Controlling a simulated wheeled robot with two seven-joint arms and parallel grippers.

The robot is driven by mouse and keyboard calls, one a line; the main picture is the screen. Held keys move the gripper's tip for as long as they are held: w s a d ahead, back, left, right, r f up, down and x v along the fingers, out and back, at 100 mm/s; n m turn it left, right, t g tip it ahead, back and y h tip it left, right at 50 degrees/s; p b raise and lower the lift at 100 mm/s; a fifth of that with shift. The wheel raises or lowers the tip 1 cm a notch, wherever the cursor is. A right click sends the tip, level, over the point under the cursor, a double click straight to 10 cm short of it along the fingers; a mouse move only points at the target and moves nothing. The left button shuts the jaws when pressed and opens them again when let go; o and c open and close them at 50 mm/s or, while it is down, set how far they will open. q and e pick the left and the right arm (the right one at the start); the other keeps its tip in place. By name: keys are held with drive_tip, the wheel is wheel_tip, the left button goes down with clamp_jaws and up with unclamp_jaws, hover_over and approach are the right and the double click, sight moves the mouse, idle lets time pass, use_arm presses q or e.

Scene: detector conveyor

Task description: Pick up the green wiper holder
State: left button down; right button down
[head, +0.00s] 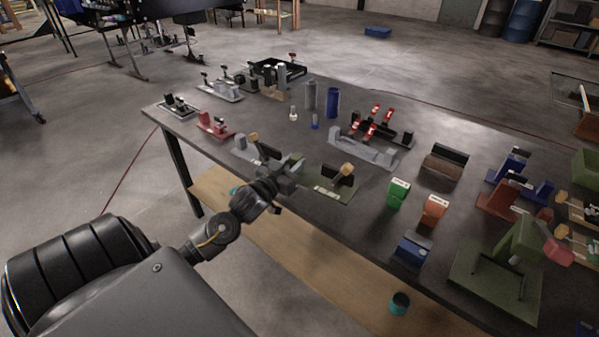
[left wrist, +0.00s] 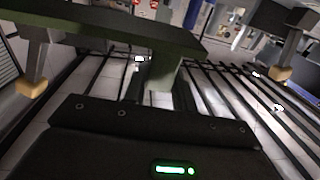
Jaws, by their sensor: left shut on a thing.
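My left gripper (head: 284,178) reaches in from the left over the near edge of the table. It is shut on a dark green part, the green wiper holder (head: 298,160), which is partly hidden by the gripper in the head view. In the left wrist view the green wiper holder (left wrist: 165,38) shows as a wide bar on a short stem, just beyond the black gripper body. The fingertips are hard to make out. I cannot tell whether the holder is clear of the table. My right gripper is not in view.
A green plate with a black and tan piece (head: 333,187) lies close to the right of the gripper. A grey fixture (head: 251,154) stands to its left. Green (head: 398,193) and orange (head: 433,210) blocks and a larger green fixture (head: 495,287) stand further right on the dark table (head: 300,213).

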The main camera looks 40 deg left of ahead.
use_arm(q)
drive_tip(key=s+d+r, duration=0.2)
drive_tip(key=s+r, duration=0.4)
drive_tip(key=s, duration=0.4)
drive_tip(key=shift+s+b, duration=0.2)
drive_tip(key=shift+b, duration=0.25)
drive_tip(key=d+f+h, duration=0.1)
drive_tip(key=d+f, duration=0.4)
drive_tip(key=d, duration=0.3)
drive_tip(key=w+d+r+m+h, duration=0.1)
drive_tip(key=w+d+r, duration=0.2)
drive_tip(key=d, duration=0.9)
drive_tip(key=shift+w+d, duration=0.2)
drive_tip(key=shift+d, duration=0.2)
drive_tip(key=shift+r, duration=0.1)
